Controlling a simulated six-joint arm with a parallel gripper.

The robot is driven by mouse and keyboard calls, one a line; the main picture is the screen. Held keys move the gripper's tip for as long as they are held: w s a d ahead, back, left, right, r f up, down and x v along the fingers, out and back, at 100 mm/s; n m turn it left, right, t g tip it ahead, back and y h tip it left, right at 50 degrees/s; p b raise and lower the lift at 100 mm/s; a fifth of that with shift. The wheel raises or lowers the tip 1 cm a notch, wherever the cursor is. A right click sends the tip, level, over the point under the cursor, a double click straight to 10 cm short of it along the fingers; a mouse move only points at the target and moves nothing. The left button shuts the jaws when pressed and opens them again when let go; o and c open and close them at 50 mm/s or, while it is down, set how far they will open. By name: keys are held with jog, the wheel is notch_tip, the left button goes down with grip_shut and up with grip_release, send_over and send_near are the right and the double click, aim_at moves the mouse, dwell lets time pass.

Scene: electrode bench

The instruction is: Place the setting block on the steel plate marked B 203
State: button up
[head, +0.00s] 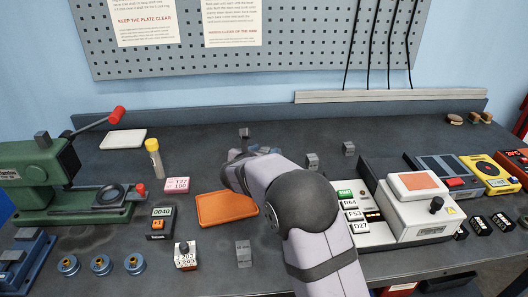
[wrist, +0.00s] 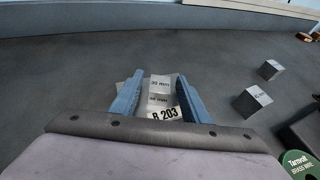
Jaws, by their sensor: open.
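In the wrist view, a grey block marked 30 mm (wrist: 160,84) sits between the two blue fingers of my gripper (wrist: 157,78). The steel plate marked B 203 (wrist: 165,113) shows just below the block in that picture, also between the fingers. The block appears to rest on or against the plate; I cannot tell which. My gripper is open, with a finger on either side of the block. In the head view, my gripper (head: 262,150) is at the back middle of the bench, and my arm hides most of the block and plate.
Two more grey blocks (wrist: 252,100) (wrist: 270,70) stand to the right. A similar block (head: 243,253) is at the front. A yellow-capped vial (head: 154,158) and a green press (head: 60,180) are farther left; instruments (head: 420,205) fill the right.

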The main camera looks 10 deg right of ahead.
jog(key=shift+r, duration=0.2)
jog(key=b+v, duration=0.1)
jog(key=v, duration=1.1)
